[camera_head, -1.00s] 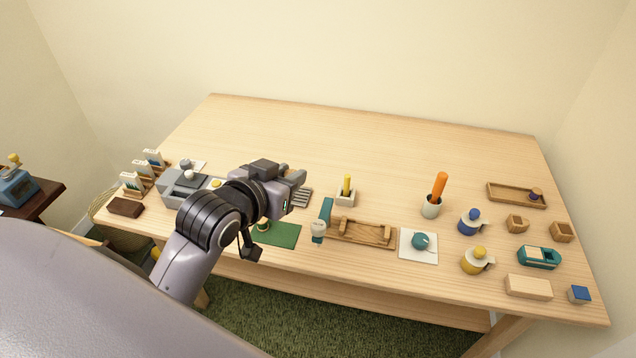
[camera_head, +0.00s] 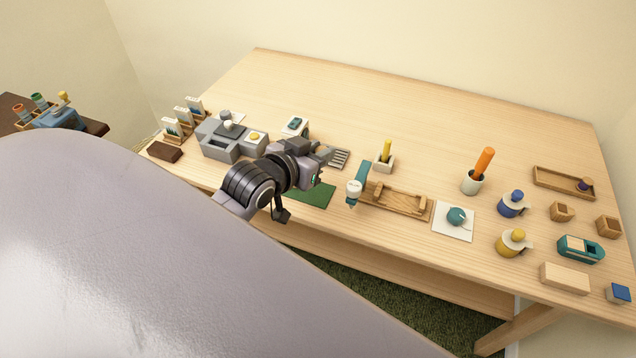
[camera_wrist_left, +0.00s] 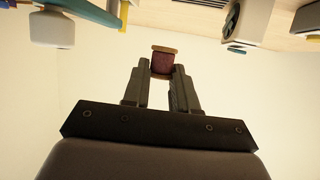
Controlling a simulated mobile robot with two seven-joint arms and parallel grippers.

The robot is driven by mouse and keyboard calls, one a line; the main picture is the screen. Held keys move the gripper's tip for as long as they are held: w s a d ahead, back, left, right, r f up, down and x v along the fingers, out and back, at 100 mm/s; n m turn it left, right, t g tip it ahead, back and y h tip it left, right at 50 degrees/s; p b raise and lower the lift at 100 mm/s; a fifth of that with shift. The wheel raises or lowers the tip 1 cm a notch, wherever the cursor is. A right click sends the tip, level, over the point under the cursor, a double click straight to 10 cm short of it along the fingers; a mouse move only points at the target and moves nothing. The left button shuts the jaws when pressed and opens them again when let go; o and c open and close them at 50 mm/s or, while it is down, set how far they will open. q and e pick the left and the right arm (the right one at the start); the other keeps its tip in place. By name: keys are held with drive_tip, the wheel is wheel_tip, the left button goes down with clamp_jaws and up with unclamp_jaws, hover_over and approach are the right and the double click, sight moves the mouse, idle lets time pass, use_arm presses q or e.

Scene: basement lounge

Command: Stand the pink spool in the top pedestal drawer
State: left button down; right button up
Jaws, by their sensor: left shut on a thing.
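The pink spool (camera_wrist_left: 162,64) has a dark pink body between two tan end discs. In the left wrist view it sits between the fingertips of my left gripper (camera_wrist_left: 163,74), which is shut on it. In the head view my left gripper (camera_head: 325,150) is above the table's front left part, near a green mat; the spool cannot be made out there. No pedestal drawer can be made out. A dark wooden piece of furniture (camera_head: 95,128) shows only its top at the far left, partly hidden by my body. My right gripper is not in view.
The long wooden table (camera_head: 430,110) has a clear back half. Near my left gripper are a grey machine (camera_head: 222,140), the green mat (camera_head: 312,193), a teal-and-white tool (camera_head: 357,186) and a wooden tray (camera_head: 400,202). A blue box (camera_head: 58,118) stands on the dark furniture.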

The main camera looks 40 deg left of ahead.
sight(318, 196)
use_arm(q)
wheel_tip(318, 196, down, 10)
drive_tip(key=shift+r, duration=0.1)
idle(0.4)
drive_tip(key=c, duration=0.9)
unclamp_jaws()
drive_tip(key=shift+b, duration=0.3)
